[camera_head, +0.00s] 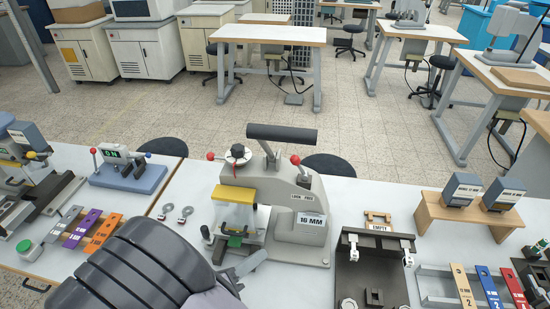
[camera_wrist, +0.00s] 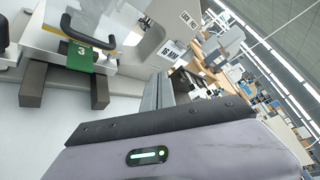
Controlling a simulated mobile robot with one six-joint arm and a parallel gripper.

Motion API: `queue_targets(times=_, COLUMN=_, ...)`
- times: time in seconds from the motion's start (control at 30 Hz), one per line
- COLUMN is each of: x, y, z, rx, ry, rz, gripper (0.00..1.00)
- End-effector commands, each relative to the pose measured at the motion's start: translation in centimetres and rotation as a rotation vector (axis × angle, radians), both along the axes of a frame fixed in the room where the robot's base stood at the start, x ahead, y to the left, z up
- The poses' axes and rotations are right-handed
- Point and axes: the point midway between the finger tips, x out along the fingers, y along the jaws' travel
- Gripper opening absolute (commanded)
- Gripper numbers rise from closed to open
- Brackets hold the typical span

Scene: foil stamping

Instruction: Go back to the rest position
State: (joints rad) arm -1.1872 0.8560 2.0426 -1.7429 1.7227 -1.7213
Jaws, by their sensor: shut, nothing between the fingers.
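My gripper (camera_head: 245,267) is in front of the foil stamping press, low in the centre of the head view, beside my dark arm. Its fingers look closed together, with nothing seen between them. They also show in the wrist view (camera_wrist: 160,90), above the grey gripper body. The press (camera_head: 300,205) stands upright on the white table, with a "16 MM" label, a black lever bar on top and a yellow-topped clear guard (camera_head: 236,207). A green tag marked 3 (camera_wrist: 79,57) sits below the guard in the wrist view. I cannot tell whether the gripper touches the press.
A black fixture (camera_head: 375,270) with an "EMPTY" sign stands right of the press. A wooden stand (camera_head: 470,212) holds two dark blocks. Coloured tags (camera_head: 82,228) and a blue-grey device (camera_head: 130,175) lie left. Two small metal pieces lie left of the press. Floor shows beyond the table.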

Motion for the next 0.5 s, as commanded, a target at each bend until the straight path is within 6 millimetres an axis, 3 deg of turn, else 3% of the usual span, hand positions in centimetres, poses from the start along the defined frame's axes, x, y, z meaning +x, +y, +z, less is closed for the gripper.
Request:
queue_targets(times=0.03, x=0.4, y=-4.6, z=2.6, rx=0.214, ry=-0.061, rz=-0.234, gripper=0.0)
queue_targets(times=0.1, x=-1.1, y=-10.5, z=5.1, rx=0.536, ry=-0.196, rz=-0.603, gripper=0.0)
queue_targets(times=0.2, x=-4.9, y=-16.0, z=7.5, rx=0.97, ry=-0.468, rz=-1.141, gripper=0.0)
queue_targets(times=0.3, x=-8.5, y=-18.0, z=9.5, rx=1.363, ry=-0.821, rz=-1.686, gripper=0.0)
queue_targets(times=0.4, x=-10.3, y=-17.9, z=11.8, rx=1.691, ry=-1.188, rz=-2.184, gripper=0.0)
queue_targets(times=0.43, x=-10.5, y=-17.8, z=12.5, rx=-1.725, ry=1.252, rz=2.252, gripper=0.0)
queue_targets(times=0.5, x=-10.6, y=-17.6, z=14.2, rx=-1.502, ry=1.151, rz=2.004, gripper=0.0)
